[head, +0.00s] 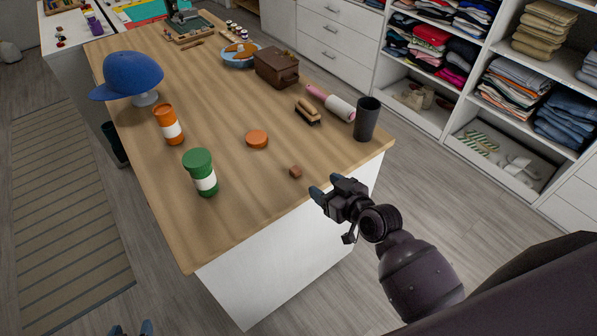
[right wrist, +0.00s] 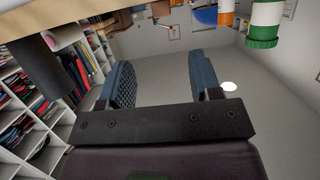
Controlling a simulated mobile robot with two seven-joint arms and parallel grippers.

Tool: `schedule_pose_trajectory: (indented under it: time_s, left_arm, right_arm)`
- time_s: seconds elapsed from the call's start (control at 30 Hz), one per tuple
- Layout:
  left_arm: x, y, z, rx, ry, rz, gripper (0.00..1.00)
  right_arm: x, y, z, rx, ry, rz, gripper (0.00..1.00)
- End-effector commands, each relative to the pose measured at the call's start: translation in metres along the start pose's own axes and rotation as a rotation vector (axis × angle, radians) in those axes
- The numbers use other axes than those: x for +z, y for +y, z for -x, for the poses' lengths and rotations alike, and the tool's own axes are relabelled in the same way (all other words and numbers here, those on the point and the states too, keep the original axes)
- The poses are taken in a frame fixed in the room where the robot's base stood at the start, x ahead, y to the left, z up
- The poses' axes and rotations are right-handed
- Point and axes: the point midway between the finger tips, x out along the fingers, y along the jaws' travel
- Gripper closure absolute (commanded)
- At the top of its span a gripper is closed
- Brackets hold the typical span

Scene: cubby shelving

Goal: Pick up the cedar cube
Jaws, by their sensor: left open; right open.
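The cedar cube (head: 296,172) is a small reddish-brown block on the wooden table top (head: 225,110), close to its front right edge. My right gripper (head: 327,189) is open and empty, just beyond that edge, a little right of the cube and apart from it. In the right wrist view my right gripper (right wrist: 160,85) shows two separated blue-grey fingers with nothing between them; I cannot make out the cube there. My left gripper (head: 131,330) is open at the bottom edge of the head view, mostly cut off, and far from the cube.
A blue cap (head: 128,76) and brown box (head: 277,67) are farther back. Shelving (head: 440,60) lines the right.

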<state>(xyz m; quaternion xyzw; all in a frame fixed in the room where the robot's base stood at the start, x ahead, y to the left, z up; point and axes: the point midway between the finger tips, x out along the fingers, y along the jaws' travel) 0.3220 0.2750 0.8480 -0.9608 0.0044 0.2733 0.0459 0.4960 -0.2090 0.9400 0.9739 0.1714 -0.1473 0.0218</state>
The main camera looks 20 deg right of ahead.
Motion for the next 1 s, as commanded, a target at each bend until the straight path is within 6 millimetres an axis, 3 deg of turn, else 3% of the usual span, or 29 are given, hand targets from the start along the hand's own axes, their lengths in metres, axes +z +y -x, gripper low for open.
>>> schedule_pose_trajectory:
  time_s: [0.3,0.57,1.0]
  left_arm:
    - [-0.003,-0.002,-0.001,-0.001,0.004,-0.004,0.45]
    - [-0.003,-0.001,-0.001,-0.001,0.004,-0.004,0.45]
    - [-0.002,-0.001,0.002,-0.001,-0.001,0.000,0.45]
  right_arm:
    - [-0.001,0.000,-0.042,0.001,0.001,0.006,0.42]
    - [-0.001,-0.001,-0.058,0.001,0.002,0.006,0.42]
    - [0.002,-0.003,-0.104,0.001,0.000,0.006,0.42]
